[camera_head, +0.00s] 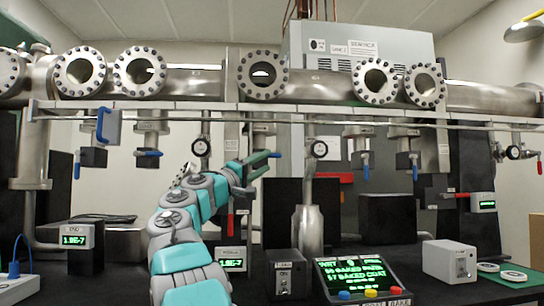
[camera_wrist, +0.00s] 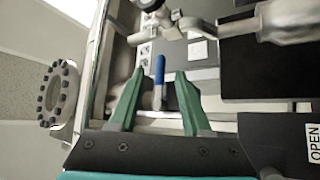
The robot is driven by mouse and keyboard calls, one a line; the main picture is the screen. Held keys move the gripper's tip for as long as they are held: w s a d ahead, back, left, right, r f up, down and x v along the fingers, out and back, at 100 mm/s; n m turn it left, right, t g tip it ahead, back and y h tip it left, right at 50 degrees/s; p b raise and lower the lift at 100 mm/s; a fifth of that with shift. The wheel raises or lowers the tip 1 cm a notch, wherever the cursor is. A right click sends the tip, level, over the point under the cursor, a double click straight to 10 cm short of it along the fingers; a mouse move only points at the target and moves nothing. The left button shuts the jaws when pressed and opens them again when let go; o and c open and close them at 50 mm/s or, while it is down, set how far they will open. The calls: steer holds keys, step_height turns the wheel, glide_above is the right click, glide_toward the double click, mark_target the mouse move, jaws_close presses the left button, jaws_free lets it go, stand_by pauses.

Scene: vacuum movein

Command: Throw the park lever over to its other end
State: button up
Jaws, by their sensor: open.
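A blue-handled lever (camera_wrist: 160,68) shows in the wrist view between the green fingertips of my gripper (camera_wrist: 160,80), with gaps on both sides. Its handle points up in that view, from a metal fitting below. My gripper is open and not closed on it. In the head view my gripper (camera_head: 264,168) is raised under the long metal pipe, and a blue handle end (camera_head: 275,155) shows beside its fingertips. No readable label shows which lever is the park lever. The depth between lever and fingertips is hard to tell.
Other blue levers (camera_head: 147,153) hang under the rail (camera_head: 330,118). A red handle (camera_head: 475,195) is at right. A metal cylinder (camera_head: 308,230) and a button console (camera_head: 362,280) stand below.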

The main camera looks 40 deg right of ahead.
mark_target(275, 157)
steer(key=p+x, duration=0.2)
steer(key=x, duration=0.3)
steer(key=shift+r, duration=0.1)
steer(key=shift+w+d+r+p, duration=0.15)
steer(key=shift+d+p, duration=0.2)
steer(key=shift+d, duration=0.3)
jaws_close()
stand_by(0.8)
